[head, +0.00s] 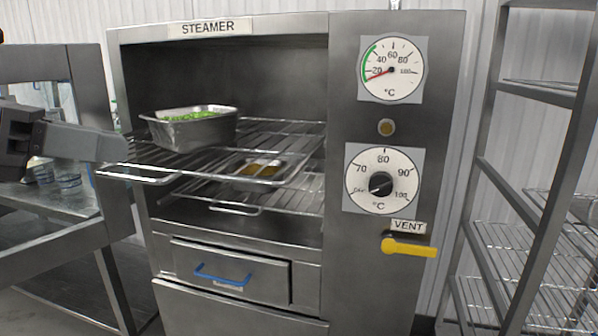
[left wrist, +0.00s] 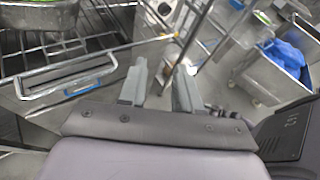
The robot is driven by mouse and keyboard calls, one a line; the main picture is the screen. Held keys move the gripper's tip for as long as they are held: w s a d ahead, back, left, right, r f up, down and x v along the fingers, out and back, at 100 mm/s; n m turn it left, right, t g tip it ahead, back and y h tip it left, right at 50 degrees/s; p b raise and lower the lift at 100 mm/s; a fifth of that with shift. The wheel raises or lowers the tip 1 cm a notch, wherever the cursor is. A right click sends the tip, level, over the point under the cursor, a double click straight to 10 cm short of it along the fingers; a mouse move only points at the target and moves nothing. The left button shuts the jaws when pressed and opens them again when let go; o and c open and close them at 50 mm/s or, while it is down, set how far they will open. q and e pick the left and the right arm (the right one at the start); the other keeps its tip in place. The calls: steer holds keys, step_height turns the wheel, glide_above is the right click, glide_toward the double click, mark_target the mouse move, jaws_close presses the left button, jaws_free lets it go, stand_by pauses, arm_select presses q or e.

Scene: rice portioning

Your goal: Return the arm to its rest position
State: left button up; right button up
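My left gripper (head: 122,146) comes in from the left, its fingers near the front left edge of the steamer's upper rack (head: 172,164). In the left wrist view its two fingers (left wrist: 160,78) stand apart with nothing between them. A metal pan with green food (head: 190,131) sits on the upper rack, to the right of the fingers and apart from them. My right gripper is in neither view.
The steamer (head: 232,57) is open in front. A second pan with yellowish food (head: 258,170) sits on the lower rack. A blue-handled drawer (head: 228,274) is below, and a yellow vent lever (head: 409,247) is at right. A wire shelf (head: 535,150) stands at far right.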

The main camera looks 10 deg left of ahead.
arm_select(q)
steer(key=w+d+f+n+h+p, duration=0.2)
steer(key=w+d+f+n+h, duration=0.35)
steer(key=f+h, duration=0.2)
steer(key=w+a+f+n+t+y+p, duration=0.15)
steer(key=f+n+t+y, duration=0.3)
steer(key=f+n, duration=0.65)
steer(key=w+a+f+n+t+y, duration=0.15)
steer(key=f+n+t+y, duration=0.35)
steer(key=f+n, duration=0.7)
steer(key=s+d+f+n+g+y, duration=0.2)
steer(key=s+d+f+n+g, duration=0.1)
steer(key=s+f+n, duration=0.3)
steer(key=s+d+f+n+g+y+p, duration=0.1)
steer(key=s+d+f+n+g+y, duration=0.2)
steer(key=s+f+n+g, duration=0.3)
steer(key=s+f+n, duration=0.1)
steer(key=s+f, duration=0.3)
steer(key=f, duration=0.5)
steer(key=shift+s+f+y, duration=0.2)
steer(key=shift+f+y, duration=0.1)
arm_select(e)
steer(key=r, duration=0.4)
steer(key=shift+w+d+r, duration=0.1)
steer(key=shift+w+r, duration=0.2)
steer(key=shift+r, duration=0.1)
